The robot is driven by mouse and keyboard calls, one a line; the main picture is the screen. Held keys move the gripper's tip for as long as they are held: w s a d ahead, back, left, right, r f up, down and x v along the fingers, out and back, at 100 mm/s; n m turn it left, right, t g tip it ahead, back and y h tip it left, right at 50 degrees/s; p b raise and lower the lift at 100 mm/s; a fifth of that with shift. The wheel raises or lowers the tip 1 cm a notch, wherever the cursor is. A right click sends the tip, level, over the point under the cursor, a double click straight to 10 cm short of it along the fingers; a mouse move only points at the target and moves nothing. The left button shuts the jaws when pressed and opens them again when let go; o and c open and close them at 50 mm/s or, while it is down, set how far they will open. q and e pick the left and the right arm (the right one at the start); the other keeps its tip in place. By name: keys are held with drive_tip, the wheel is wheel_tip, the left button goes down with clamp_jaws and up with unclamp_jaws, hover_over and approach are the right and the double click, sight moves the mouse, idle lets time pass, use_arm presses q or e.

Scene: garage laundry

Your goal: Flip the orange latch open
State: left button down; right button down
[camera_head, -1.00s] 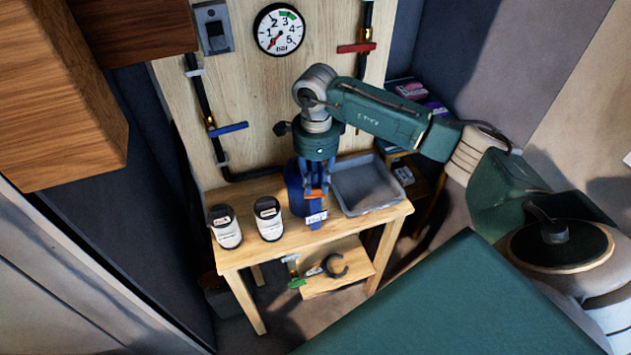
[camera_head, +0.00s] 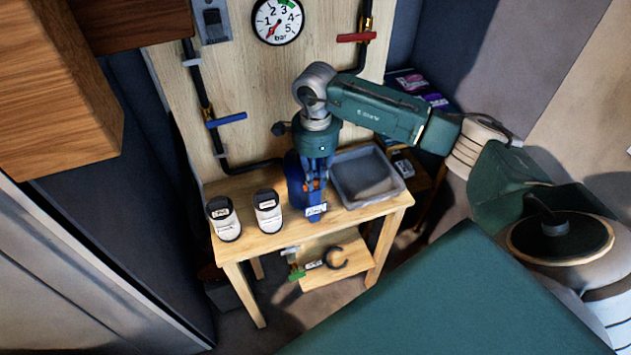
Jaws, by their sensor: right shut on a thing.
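The orange latch (camera_head: 316,184) shows as small orange patches on the front of a blue canister (camera_head: 292,182) on the wooden table. My right gripper (camera_head: 315,188) points down in front of the canister and is shut on the latch. Its dark blue fingers hide most of the latch, so its exact angle cannot be told. A small white label (camera_head: 316,209) shows low on the canister front. My left gripper is not in view.
Two white jars with dark lids (camera_head: 223,218) (camera_head: 268,211) stand left of the canister on the table (camera_head: 252,242). A grey tray (camera_head: 348,204) stands close on its right. Behind are a wooden panel with a gauge (camera_head: 278,21), a blue-handled valve (camera_head: 227,119) and a red-handled valve (camera_head: 356,37).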

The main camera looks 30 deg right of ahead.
sight(316, 181)
drive_tip(key=shift+w+f+n+b, duration=0.1)
drive_tip(key=shift+f+n+b, duration=0.05)
drive_tip(key=shift+n+b, duration=0.25)
drive_tip(key=shift+r+n, duration=0.25)
drive_tip(key=shift+n, duration=0.05)
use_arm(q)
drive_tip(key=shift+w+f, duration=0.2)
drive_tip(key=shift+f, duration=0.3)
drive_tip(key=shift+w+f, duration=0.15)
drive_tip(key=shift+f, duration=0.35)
use_arm(e)
drive_tip(key=c, duration=1.9)
unclamp_jaws()
drive_tip(key=shift+c, duration=0.2)
drive_tip(key=shift+r, duration=0.15)
wheel_tip(316, 181, up, 12)
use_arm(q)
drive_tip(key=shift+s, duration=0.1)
use_arm(e)
drive_tip(key=shift+f, duration=0.2)
